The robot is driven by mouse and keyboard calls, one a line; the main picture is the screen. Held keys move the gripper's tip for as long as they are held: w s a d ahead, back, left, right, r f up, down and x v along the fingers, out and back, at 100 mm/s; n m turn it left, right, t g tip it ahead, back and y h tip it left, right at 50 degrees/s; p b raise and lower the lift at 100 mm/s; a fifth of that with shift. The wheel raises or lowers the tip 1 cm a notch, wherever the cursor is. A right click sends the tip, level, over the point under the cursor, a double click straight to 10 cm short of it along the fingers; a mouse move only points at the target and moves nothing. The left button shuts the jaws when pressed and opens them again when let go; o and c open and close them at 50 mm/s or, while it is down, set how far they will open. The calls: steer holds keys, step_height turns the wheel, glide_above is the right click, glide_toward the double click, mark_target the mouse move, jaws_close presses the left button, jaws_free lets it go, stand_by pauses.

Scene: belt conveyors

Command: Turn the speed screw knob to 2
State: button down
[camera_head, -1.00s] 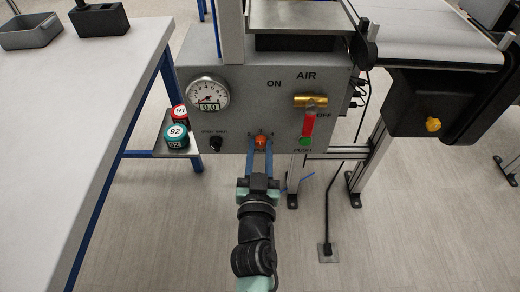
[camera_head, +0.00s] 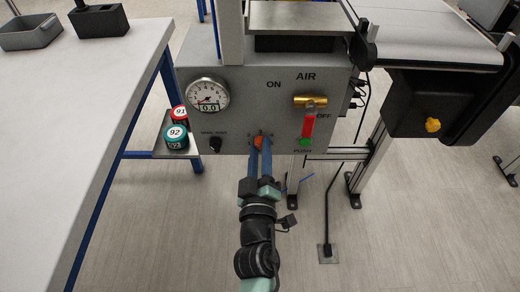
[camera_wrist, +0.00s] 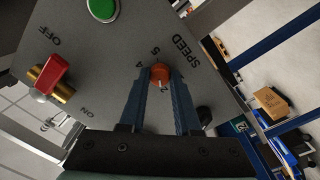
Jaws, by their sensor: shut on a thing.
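A digit that looks like 2 shows between the fingers, just below the knob. I cannot clearly tell which digit the knob points to.
A round gauge (camera_head: 208,96) is at the box's upper left, and a black knob (camera_head: 215,144) is below it. The red-handled AIR valve (camera_head: 309,122) and a green button (camera_head: 305,142) are to the right. A white table (camera_head: 75,130) stands left and a conveyor (camera_head: 430,45) right.

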steer(key=shift+n, duration=0.6)
steer(key=c, duration=0.6)
jaws_free()
steer(key=shift+s, duration=0.15)
steer(key=shift+s+a+f+b, duration=0.15)
steer(key=shift+s+b, duration=0.35)
steer(key=shift+s, duration=2.7)
steer(key=shift+s+f+b, duration=0.1)
steer(key=shift+s+b, duration=0.35)
steer(key=shift+s, duration=2.7)
